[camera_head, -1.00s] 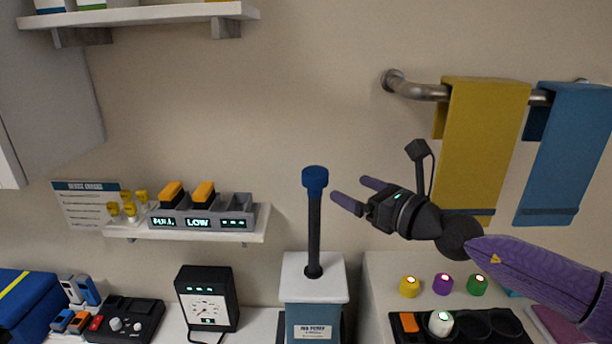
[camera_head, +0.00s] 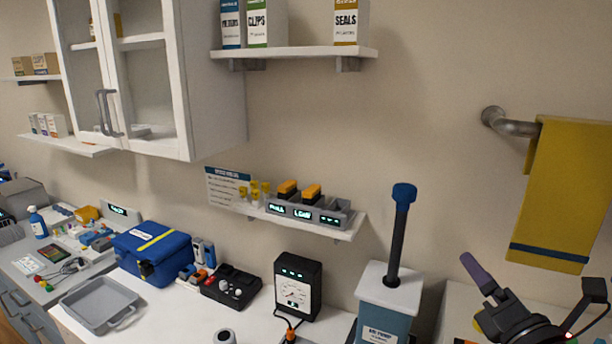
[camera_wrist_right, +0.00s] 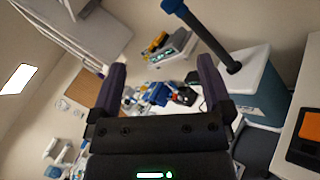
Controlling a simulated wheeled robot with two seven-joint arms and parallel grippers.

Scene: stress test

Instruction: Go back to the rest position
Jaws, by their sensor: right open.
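My right gripper (camera_head: 482,285) is at the lower right of the head view, to the right of the pump with the blue-topped handle (camera_head: 399,230). One dark purple finger shows clearly there. In the right wrist view both fingers of this gripper (camera_wrist_right: 160,85) stand wide apart with nothing between them. The pump's handle (camera_wrist_right: 205,35) and its white and blue body (camera_wrist_right: 258,90) show beyond the right finger. My left gripper is in neither view.
A yellow towel (camera_head: 566,190) hangs from a wall rail at the right. A shelf (camera_head: 345,233) holds a charger with orange-topped packs. The counter carries a black gauge box (camera_head: 298,287), a blue case (camera_head: 152,255) and a grey tray (camera_head: 98,303). Wall cabinets are upper left.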

